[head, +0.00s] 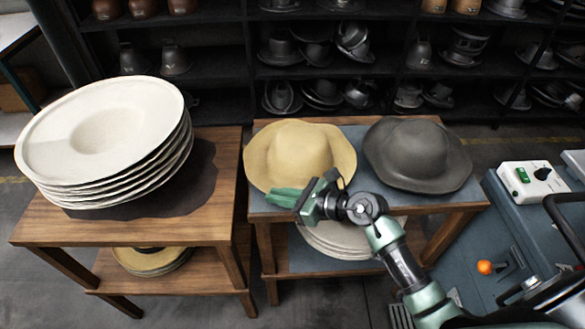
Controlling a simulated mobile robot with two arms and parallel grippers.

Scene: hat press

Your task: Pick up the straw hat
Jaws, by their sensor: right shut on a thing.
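The straw hat (292,150) is pale yellow with a wide wavy brim. It sits at the left of the right-hand wooden table's top. My right gripper (290,196) is at the front edge of its brim, with its fingers pointing left, and is shut on the brim. The arm comes in from the lower right. The exact hold between the fingers is hard to see. My left gripper is not in view.
A grey hat (415,150) sits right of the straw hat. A stack of white hat blanks (60,125) stands on the left table (190,230). A machine with an orange knob (486,267) stands at right. Dark shelves (215,75) with metal moulds line the back.

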